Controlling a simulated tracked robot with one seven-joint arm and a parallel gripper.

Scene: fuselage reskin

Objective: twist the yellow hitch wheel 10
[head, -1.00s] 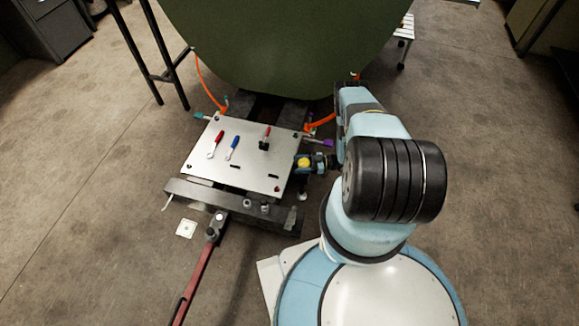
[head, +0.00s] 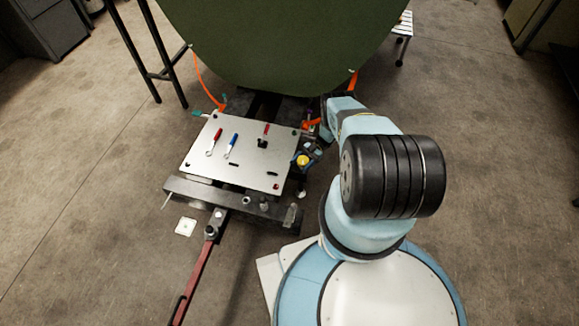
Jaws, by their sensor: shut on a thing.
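The yellow hitch wheel (head: 302,160) shows as a small yellow round piece at the right edge of the metal-topped cart. My gripper (head: 304,157) is dark and small in the head view. It reaches the wheel from the upper right and is shut on it. The dark jaws cover part of the wheel, so its rim is not fully visible. My arm comes in from the right and hides the area behind the gripper.
The cart's silver plate (head: 225,172) carries a red-handled tool (head: 216,140), a blue-handled tool (head: 232,147) and a small red-and-black piece (head: 264,136). A red drawbar (head: 197,275) extends toward the front. A green fuselage panel (head: 260,45) overhangs the back.

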